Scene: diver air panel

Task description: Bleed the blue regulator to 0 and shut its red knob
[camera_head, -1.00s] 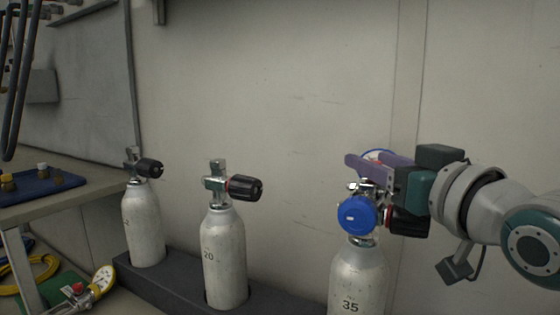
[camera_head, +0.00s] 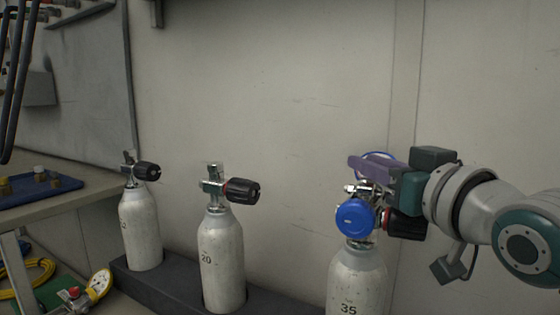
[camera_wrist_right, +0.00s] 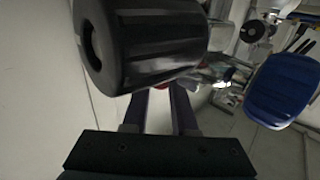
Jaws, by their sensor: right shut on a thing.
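The blue regulator (camera_head: 356,217) is mounted on the valve of the cylinder marked 35 (camera_head: 357,282). Its round blue cap faces the head camera and shows at the right of the wrist view (camera_wrist_right: 284,88). My left gripper is out of view.
Two more cylinders, one marked 20 (camera_head: 221,262) and one further left (camera_head: 140,228), stand in a dark rack (camera_head: 178,291) with black valve knobs. A yellow gauge (camera_head: 99,285) lies low at left, near a bench with a blue tray (camera_head: 62,184).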

